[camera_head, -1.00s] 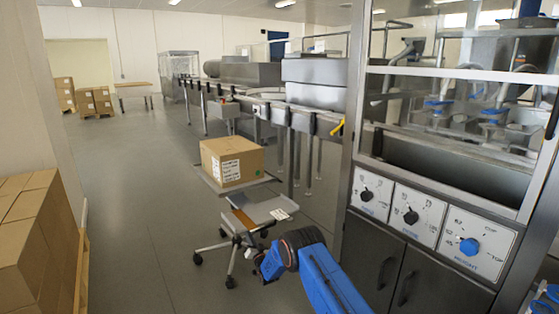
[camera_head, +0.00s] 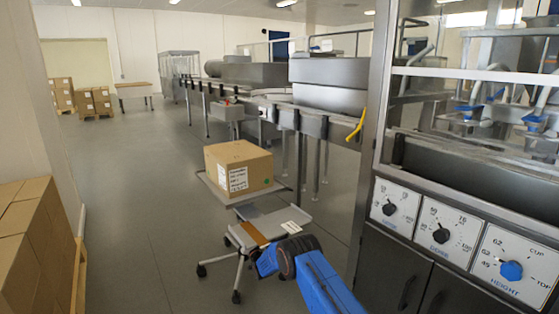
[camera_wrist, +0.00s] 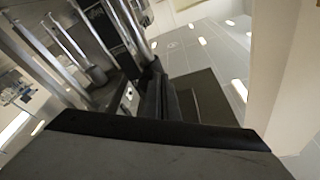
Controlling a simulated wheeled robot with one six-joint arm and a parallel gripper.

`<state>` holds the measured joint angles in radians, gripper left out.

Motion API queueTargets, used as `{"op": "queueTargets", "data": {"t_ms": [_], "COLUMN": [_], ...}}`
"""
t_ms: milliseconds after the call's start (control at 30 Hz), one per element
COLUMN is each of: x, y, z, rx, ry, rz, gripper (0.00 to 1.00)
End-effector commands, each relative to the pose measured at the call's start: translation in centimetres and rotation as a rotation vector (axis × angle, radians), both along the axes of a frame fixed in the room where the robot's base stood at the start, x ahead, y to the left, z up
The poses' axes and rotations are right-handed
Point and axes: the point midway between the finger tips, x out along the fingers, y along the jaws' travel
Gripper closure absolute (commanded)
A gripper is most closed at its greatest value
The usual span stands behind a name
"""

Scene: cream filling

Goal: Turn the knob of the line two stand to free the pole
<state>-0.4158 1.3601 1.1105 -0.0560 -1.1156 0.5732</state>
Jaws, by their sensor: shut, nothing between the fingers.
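A wheeled stand (camera_head: 234,241) with pale legs and dark castors is on the floor in the middle of the head view. It has a lower shelf with a brown patch and a white label, and an upper tray (camera_head: 214,190) bearing a cardboard box. I cannot make out its knob, its pole or a line number. My blue arm shows in front of the stand's right side in the head view; its gripper end is not clear there. In the wrist view my gripper (camera_wrist: 166,98) shows as dark fingers, shut and empty, with no stand recognisable near them.
A steel machine with three dials (camera_head: 440,232) fills the right side. A conveyor (camera_head: 290,112) runs behind the stand; a yellow handle (camera_head: 356,124) sticks out from it. Stacked cartons (camera_head: 30,240) stand at the left. The grey floor (camera_head: 135,215) between is clear.

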Motion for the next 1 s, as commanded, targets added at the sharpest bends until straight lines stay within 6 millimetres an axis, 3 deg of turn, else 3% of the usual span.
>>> {"op": "queueTargets", "data": {"t_ms": [300,1000], "x": [2.1,2.4], "y": [1.4,1.5], "z": [0.1,0.2], "rx": [0.001,0.0], "ry": [-0.002,-0.001], "rz": [0.0,-0.001], "gripper": [1.0,1.0]}}
